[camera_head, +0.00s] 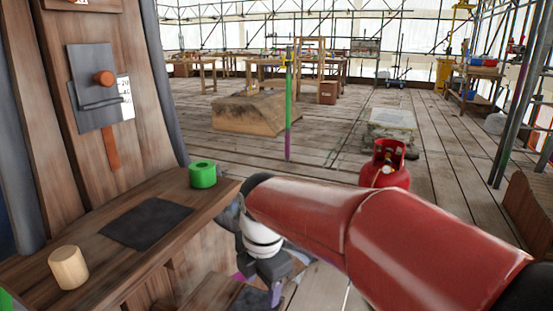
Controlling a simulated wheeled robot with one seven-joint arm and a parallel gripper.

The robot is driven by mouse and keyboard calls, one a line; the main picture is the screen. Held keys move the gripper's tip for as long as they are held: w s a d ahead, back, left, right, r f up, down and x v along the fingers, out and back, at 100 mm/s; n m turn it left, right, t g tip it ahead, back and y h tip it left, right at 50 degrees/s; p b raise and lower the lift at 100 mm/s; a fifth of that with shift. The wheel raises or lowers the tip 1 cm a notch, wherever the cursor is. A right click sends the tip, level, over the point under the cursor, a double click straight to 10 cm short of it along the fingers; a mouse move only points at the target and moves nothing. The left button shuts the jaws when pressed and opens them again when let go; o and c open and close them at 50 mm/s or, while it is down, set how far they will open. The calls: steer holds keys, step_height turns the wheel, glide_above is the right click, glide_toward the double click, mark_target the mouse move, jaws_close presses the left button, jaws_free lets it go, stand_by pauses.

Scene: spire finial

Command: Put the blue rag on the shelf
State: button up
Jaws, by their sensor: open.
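The wooden shelf (105,262) juts out at the left, below an upright plank panel. A flat dark grey square (147,223) lies in its middle. I cannot make out a blue rag for certain. My gripper (272,284) points down just right of the shelf's edge, at the end of my red arm. Its jaws are open, but the fingertips are small and partly hidden. Small purple-blue patches show beside and below it, too unclear to name.
A green tape roll (203,174) stands at the shelf's far right corner, and a wooden cylinder (69,267) at its near left. A red gas bottle (385,165) stands on the plank floor behind my arm. The shelf has bare room around the dark square.

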steer(key=s+d+m+t, duration=0.2)
steer(key=s+d+m, duration=0.4)
steer(key=d+m, duration=0.3)
steer(key=s+d+m+t, duration=0.2)
steer(key=s+d+m, duration=0.5)
steer(key=m, duration=1)
steer(key=shift+s+d+r+t+h, duration=0.25)
steer(key=shift+s+d+t+h, duration=0.05)
steer(key=shift+d, duration=1.05)
